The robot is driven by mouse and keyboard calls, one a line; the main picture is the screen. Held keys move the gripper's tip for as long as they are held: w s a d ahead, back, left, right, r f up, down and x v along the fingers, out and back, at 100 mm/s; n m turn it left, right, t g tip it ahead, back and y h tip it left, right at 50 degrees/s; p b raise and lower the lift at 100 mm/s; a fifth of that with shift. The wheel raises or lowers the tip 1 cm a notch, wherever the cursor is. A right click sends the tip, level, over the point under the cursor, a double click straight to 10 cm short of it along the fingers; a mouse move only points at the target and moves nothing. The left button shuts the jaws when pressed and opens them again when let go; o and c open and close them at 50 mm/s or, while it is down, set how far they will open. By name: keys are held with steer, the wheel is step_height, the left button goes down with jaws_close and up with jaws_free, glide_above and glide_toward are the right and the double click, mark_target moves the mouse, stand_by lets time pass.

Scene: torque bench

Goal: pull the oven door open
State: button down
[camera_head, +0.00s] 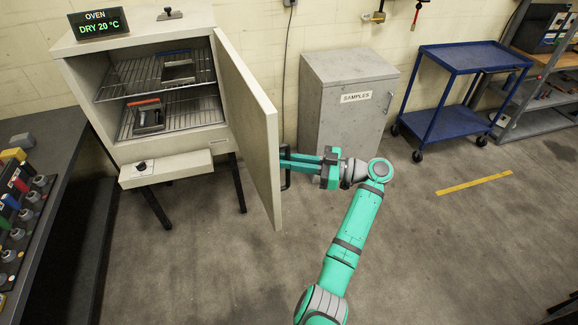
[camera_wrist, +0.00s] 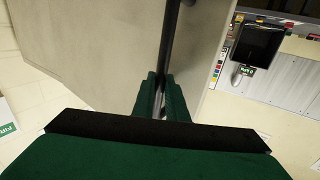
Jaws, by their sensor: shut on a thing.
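The oven (camera_head: 150,95) stands at the upper left on dark legs, with a display reading "DRY 20 °C". Its cream door (camera_head: 250,130) is hinged on the right and stands wide open, so the racks inside show. My gripper (camera_head: 287,163) is at the door's outer face, shut on the dark bar handle (camera_head: 287,180). In the wrist view the handle (camera_wrist: 171,40) runs down between my green fingers (camera_wrist: 160,98), close to the door panel (camera_wrist: 95,45). The door hides part of the fingertips in the head view.
Inside the oven are two wire racks (camera_head: 190,112) holding small trays. A grey SAMPLES cabinet (camera_head: 345,110) stands right of the door. A blue cart (camera_head: 440,110) is farther right. A dark bench (camera_head: 60,150) is at left. The floor in front is clear.

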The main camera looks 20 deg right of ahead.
steer(key=shift+w+d, duration=0.1)
steer(key=shift+w, duration=0.2)
steer(key=c, duration=1.8)
jaws_free()
steer(key=shift+w+f, duration=0.1)
steer(key=shift+o, duration=0.2)
steer(key=shift+s+d, duration=0.15)
steer(key=shift+s, duration=0.05)
steer(key=v, duration=1)
steer(key=shift+s+d, duration=0.2)
steer(key=shift+d, duration=0.15)
